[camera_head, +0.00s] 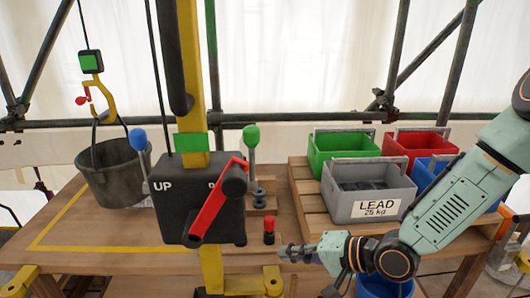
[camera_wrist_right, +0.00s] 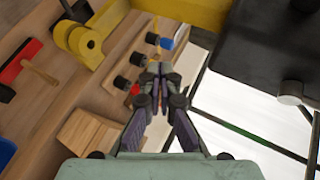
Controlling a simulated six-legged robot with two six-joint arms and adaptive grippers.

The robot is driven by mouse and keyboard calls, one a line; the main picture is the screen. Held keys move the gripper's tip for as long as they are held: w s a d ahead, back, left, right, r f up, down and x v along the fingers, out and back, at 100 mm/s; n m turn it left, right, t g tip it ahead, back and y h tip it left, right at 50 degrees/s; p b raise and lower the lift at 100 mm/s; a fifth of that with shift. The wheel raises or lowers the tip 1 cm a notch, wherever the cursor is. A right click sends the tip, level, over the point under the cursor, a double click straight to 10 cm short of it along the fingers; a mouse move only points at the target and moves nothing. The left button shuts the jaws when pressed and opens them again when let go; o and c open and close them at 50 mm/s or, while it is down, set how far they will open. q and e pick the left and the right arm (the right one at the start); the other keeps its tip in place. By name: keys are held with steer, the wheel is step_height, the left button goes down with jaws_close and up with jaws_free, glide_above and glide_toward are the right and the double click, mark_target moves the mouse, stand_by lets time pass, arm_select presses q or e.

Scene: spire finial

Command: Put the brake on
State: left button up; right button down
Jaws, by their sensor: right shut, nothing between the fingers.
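A black winch box (camera_head: 200,200) marked "UP" stands on the yellow post, with a red crank handle (camera_head: 217,203) on its front. No part is labelled as a brake. A short lever with a red knob (camera_head: 268,224) stands on the bench just right of the box. A blue-knobbed lever (camera_head: 139,142) and a green-knobbed lever (camera_head: 251,138) flank the box. My right gripper (camera_head: 290,251) is shut and empty, low beside the red-knobbed lever. In the wrist view, its fingertips (camera_wrist_right: 157,88) are close to a red knob (camera_wrist_right: 135,89); contact cannot be told. My left gripper is out of view.
Green (camera_head: 342,150), red (camera_head: 415,148), blue and grey "LEAD 25 kg" (camera_head: 368,190) crates stand on a pallet at right. A yellow bracket and wooden block (camera_wrist_right: 88,138) lie near my gripper.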

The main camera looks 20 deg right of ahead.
steer(key=w+d+r+t+y+p, duration=0.1)
steer(key=d+r+p, duration=0.1)
steer(key=r, duration=0.6)
steer(key=w+d+r+m+t+y+p, duration=0.1)
steer(key=r+p, duration=0.3)
steer(key=r, duration=0.5)
steer(key=w+d+r+t+y+p, duration=0.1)
steer(key=d+r+y+p, duration=0.1)
steer(key=r, duration=0.6)
steer(key=shift+w+d+r+t+p, duration=0.3)
steer(key=shift+w+d+p, duration=0.1)
steer(key=shift+p, duration=0.4)
steer(key=shift+w+a+f, duration=0.1)
steer(key=shift+a+f, duration=0.05)
steer(key=shift+a, duration=0.1)
